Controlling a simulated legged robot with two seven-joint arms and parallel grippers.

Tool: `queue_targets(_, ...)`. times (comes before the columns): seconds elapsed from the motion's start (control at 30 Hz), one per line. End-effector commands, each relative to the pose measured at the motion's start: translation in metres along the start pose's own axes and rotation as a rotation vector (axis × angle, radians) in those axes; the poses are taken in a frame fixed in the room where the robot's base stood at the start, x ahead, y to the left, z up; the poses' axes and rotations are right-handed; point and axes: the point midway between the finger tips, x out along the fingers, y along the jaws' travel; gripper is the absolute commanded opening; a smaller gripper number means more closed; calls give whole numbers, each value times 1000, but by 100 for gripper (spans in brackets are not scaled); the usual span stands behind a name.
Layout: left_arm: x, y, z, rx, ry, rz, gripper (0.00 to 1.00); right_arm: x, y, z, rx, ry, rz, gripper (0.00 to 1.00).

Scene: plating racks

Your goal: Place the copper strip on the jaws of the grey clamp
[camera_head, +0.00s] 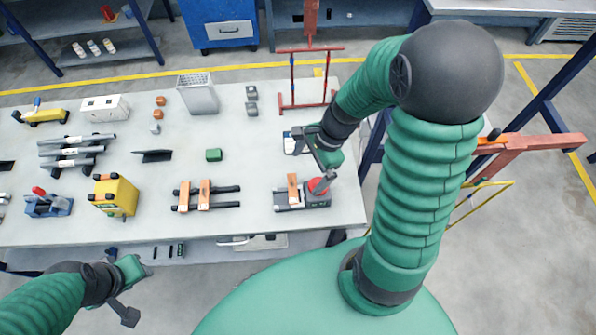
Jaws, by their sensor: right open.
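The grey clamp (318,201) with a red knob stands near the right end of the table. A copper strip (293,188) lies across the dark jaws on its left side. Two more copper strips (184,196) lie across a pair of black bars (228,189) left of the clamp. My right gripper (325,174) is open, just above and behind the clamp's red knob, to the right of the strip; whether it touches the knob is unclear. My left gripper (128,296) hangs low in front of the table, away from the strips; its opening is unclear.
A red frame (293,75) stands behind the clamp. Bare tabletop lies between the black bars and clamp.

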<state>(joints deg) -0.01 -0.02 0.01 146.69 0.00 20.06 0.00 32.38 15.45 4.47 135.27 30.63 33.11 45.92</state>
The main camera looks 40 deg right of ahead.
Motion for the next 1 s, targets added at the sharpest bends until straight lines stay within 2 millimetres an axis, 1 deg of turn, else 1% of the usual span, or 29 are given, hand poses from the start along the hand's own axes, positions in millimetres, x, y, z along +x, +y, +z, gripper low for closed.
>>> queue_targets(0.03, 0, 0, 0, 0, 0, 0, 36, 0, 6, 17, -271, 54, 20, 100)
queue_targets(0.07, 0, 0, 0, 0, 0, 0, 36, -1, 9, 26, -469, 91, 33, 100)
queue_targets(0.1, 0, 0, 0, 0, 0, 0, 36, -2, 13, 37, -735, 140, 51, 100)
queue_targets(0.17, 0, 0, 0, 0, 0, 0, 36, -4, 17, 53, -1106, 200, 75, 100)
queue_targets(0.2, 0, 0, 0, 0, 0, 0, 36, -6, 18, 62, -1319, 233, 88, 100)
queue_targets(0.3, 0, 0, 0, 0, 0, 0, 36, -9, 20, 78, -1674, 286, 108, 100)
queue_targets(0.33, 0, 0, 0, 0, 0, 0, 36, -9, 20, 80, -1728, 292, 112, 100)
queue_targets(0.4, 0, 0, 0, -1, 0, 0, 36, -9, 20, 81, -1781, 300, 117, 100)
queue_targets(0.6, 2, 0, 0, 0, 0, 0, 36, -7, 19, 78, -1774, 297, 116, 100)
queue_targets(0.63, 6, 0, 1, 0, 0, 0, 36, -3, 19, 77, -1773, 297, 116, 100)
queue_targets(0.7, 23, 0, 5, 0, 1, 0, 36, 14, 21, 72, -1773, 297, 117, 100)
queue_targets(0.77, 35, 0, 8, 0, 0, 0, 36, 25, 22, 70, -1773, 297, 118, 100)
queue_targets(0.9, 28, 0, 7, 0, 0, 0, 36, 19, 22, 72, -1772, 297, 118, 100)
queue_targets(1.0, 28, 0, 6, 0, 0, 0, 36, 19, 22, 73, -1771, 297, 118, 100)
